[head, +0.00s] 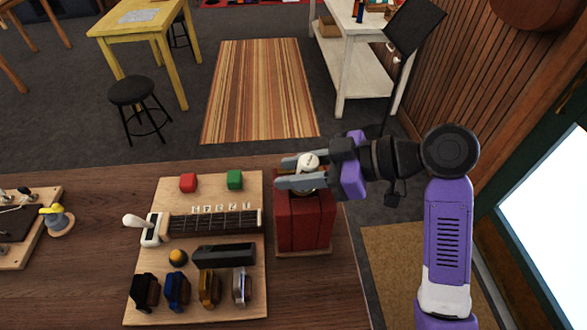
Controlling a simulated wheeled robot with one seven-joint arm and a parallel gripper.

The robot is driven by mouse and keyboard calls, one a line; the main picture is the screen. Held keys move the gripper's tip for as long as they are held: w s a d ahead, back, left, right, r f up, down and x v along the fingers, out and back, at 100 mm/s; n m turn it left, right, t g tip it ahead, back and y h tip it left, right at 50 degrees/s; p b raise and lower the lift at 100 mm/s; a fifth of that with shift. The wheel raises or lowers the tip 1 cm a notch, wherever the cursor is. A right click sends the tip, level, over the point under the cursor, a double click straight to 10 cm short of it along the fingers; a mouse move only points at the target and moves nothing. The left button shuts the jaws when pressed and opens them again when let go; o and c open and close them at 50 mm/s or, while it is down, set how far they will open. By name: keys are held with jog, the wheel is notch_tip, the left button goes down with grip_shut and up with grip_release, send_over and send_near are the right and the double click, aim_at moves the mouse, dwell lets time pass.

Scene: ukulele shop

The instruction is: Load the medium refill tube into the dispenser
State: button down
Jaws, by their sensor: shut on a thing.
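My gripper (294,173) is shut on a refill tube (308,161), of which mainly the round, pale top shows between the fingers. The fingers reach in from the right, over the top of a red box (303,224), which looks like the dispenser. The box stands upright at the table's right end. A brassy ring or rim shows just below the fingers. The tube's lower part is hidden by the fingers and the box, so I cannot tell whether it is inside the opening or above it. Its size marking cannot be read.
A yellow-topped item (56,220) stands farther left. The table's right edge is close to the box.

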jog(key=shift+f, duration=0.25)
jog(key=c, duration=1.3)
grip_release()
jog(key=shift+d+r, duration=0.3)
jog(key=shift+d, duration=0.1)
jog(key=shift+p+v, duration=1.7)
jog(key=shift+v, duration=3.35)
